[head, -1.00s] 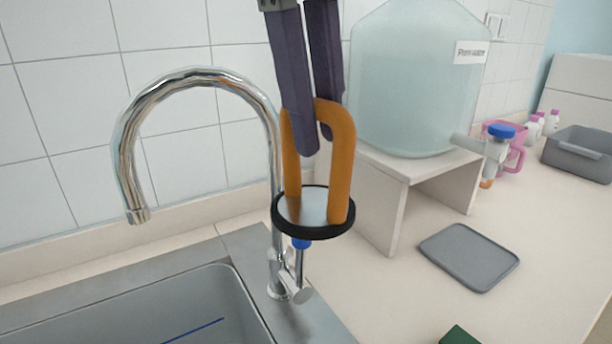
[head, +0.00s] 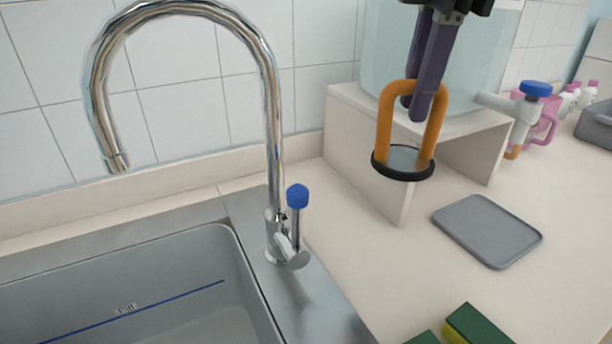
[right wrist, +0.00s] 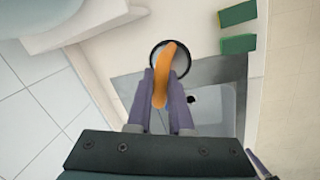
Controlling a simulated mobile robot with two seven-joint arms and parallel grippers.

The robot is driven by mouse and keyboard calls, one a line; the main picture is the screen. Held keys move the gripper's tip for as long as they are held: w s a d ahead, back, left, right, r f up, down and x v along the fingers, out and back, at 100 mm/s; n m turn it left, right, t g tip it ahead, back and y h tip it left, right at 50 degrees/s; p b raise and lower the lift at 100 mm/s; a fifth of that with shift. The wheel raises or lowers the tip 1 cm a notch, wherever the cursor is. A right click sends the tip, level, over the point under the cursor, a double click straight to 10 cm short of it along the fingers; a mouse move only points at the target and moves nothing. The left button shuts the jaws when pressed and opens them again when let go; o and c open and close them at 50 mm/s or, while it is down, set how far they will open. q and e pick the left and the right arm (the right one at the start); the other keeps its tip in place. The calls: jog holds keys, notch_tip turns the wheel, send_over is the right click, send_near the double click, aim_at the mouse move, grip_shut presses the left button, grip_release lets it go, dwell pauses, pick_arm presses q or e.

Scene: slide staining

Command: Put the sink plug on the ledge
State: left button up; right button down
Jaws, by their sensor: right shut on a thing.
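The sink plug (head: 385,128) is a black-rimmed disc with a tall orange loop handle. My right gripper (head: 418,104) is shut on the top of the handle and holds the plug upright in the air, disc down. In the head view the plug shows in front of the white stand, right of the tap. In the right wrist view the orange handle (right wrist: 168,72) lies between the purple fingers, with the dark rim beyond. A pale ledge (head: 170,181) runs along the tiled wall behind the sink. My left gripper is not seen in the head view.
The chrome tap (head: 273,130) with a blue-tipped lever stands beside the grey sink (head: 215,255). The white stand (head: 365,150) carries a large water container (head: 490,55). A grey tray (head: 487,230) and green-yellow sponges (head: 478,328) lie on the counter. Counter between tap and tray is clear.

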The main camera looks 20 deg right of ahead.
pick_arm(q)
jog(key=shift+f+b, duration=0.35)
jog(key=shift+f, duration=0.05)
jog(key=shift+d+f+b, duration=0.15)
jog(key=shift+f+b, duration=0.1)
jog(key=shift+b, duration=0.05)
pick_arm(e)
jog(key=shift+f, duration=9.3)
jog(key=shift+f, duration=0.15)
jog(key=c, duration=0.8)
grip_release()
